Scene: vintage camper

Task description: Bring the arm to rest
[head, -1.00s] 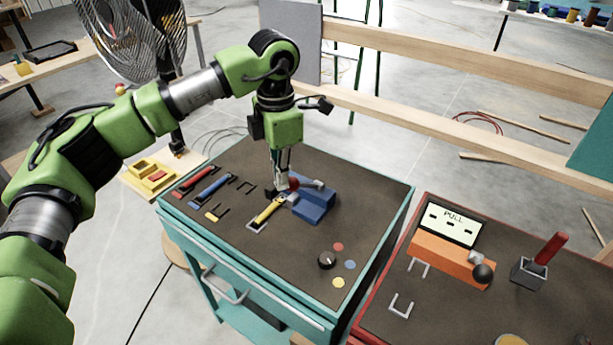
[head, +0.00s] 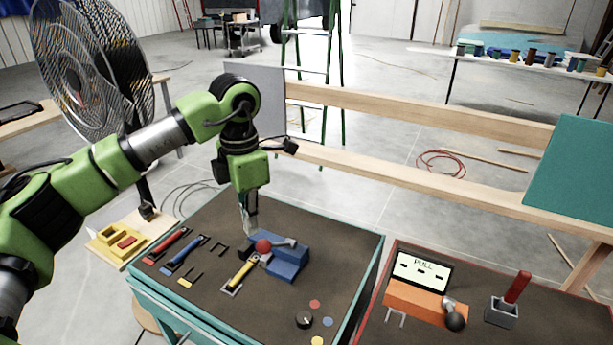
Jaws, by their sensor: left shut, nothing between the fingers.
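My left arm comes in from the left in the head view. Its gripper (head: 249,228) points down above the brown top of the teal workbench (head: 347,243). It is shut and empty, a little behind and left of a red ball knob (head: 263,246) by a blue block (head: 287,264). The exact gap between the fingertips and the bench is hard to tell. My right gripper does not show.
A yellow-handled tool (head: 241,274), a blue-handled tool (head: 183,255) and a red-handled tool (head: 168,243) lie on the bench. A black knob (head: 304,319) is near its front. Right stands a second bench with an orange block (head: 421,302) and red lever (head: 517,287).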

